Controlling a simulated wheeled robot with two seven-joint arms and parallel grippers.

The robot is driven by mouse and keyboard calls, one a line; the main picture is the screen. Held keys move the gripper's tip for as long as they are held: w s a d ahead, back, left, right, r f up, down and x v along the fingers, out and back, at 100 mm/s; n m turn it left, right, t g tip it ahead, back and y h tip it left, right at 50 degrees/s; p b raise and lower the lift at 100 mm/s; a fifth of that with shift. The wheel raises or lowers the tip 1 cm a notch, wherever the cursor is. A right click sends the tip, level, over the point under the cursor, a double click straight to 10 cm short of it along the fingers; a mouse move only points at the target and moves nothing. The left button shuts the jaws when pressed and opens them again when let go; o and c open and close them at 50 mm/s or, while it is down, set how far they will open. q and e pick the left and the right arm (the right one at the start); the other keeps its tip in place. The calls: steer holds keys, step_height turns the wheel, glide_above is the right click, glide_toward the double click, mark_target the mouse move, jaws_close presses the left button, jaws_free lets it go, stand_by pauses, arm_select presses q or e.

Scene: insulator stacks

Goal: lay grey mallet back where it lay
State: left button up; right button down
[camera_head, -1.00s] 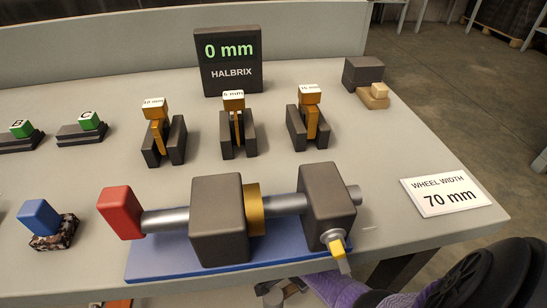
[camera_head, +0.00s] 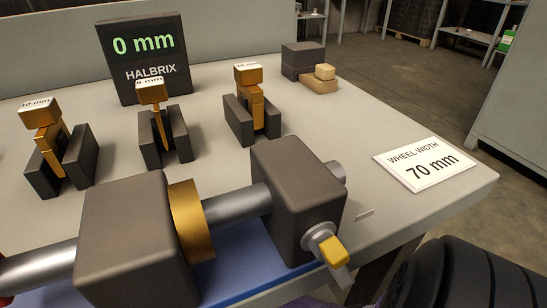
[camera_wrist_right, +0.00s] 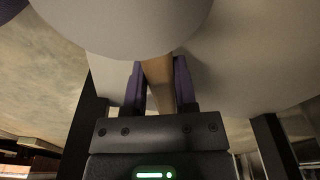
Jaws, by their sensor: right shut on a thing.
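In the right wrist view, my right gripper (camera_wrist_right: 160,90) has its purple fingers closed on a tan, wood-like handle (camera_wrist_right: 158,72). A large rounded pale grey shape (camera_wrist_right: 120,22) lies over the handle's far end; it looks like the head of the grey mallet, seen very close. Where the mallet hangs relative to the table cannot be told. In the head view, my dark right arm (camera_head: 470,275) fills the lower right corner, and the right fingers and mallet are not clearly seen. My left gripper is not in view.
A shaft fixture with dark blocks (camera_head: 297,200), gold ring (camera_head: 190,222) and yellow-tipped knob (camera_head: 334,250) stands on a blue base (camera_head: 245,262). Several gauge stands (camera_head: 165,130), a display (camera_head: 146,58) and grey-and-tan blocks (camera_head: 303,60) stand behind. Free table lies around the 70 mm card (camera_head: 425,163).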

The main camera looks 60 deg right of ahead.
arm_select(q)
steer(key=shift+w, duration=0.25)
arm_select(e)
steer(key=shift+f, duration=0.15)
steer(key=shift+c, duration=2)
jaws_free()
steer(key=r+p, duration=0.1)
steer(key=r, duration=0.1)
steer(key=r+p, duration=0.2)
steer(key=shift+w+a+r+p, duration=0.2)
steer(key=shift+r+p, duration=0.1)
arm_select(q)
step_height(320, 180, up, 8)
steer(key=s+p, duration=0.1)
steer(key=p, duration=0.5)
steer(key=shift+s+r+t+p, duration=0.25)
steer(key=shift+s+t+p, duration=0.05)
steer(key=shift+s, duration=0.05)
arm_select(e)
step_height(320, 180, up, 8)
steer(key=shift+a, duration=0.45)
steer(key=shift+s+f, duration=0.1)
steer(key=shift+f, duration=0.05)
